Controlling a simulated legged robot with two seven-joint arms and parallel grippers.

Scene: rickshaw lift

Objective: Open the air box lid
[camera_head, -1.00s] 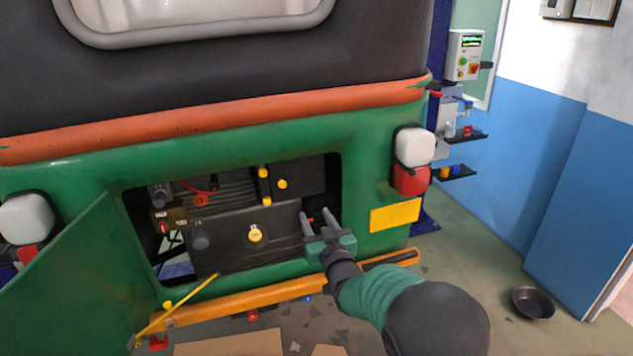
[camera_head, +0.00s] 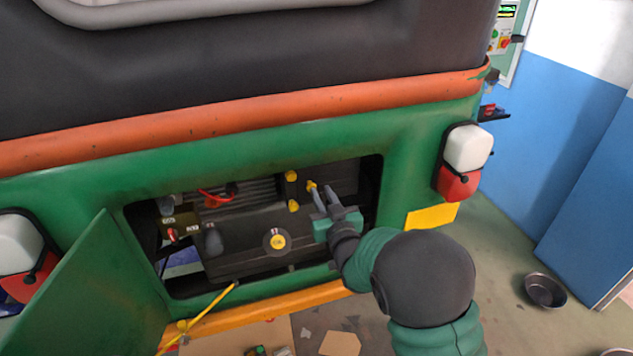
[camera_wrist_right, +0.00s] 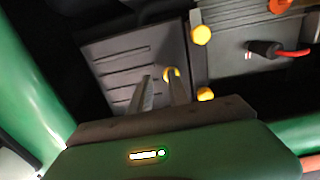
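The black box with a slotted lid panel (camera_wrist_right: 130,66), which looks like the air box, sits in the open rear compartment; its lid is shut. In the head view it (camera_head: 345,180) is partly behind my right gripper. A yellow knob (camera_wrist_right: 171,73) on the panel also shows in the head view (camera_head: 311,185). My right gripper (camera_head: 320,190) is open, fingers pointing at the panel. In the right wrist view its fingertips (camera_wrist_right: 162,80) are close to the knob, which shows by the right-hand finger; I cannot tell if they touch. My left gripper is not in view.
Two yellow clips (camera_head: 292,191) lie just left of the gripper. A black cover with a yellow-centred disc (camera_head: 275,240) is below. The green compartment door (camera_head: 90,290) hangs open at left. The green compartment frame (camera_head: 400,170) surrounds the opening. A dark bowl (camera_head: 545,290) is on the floor.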

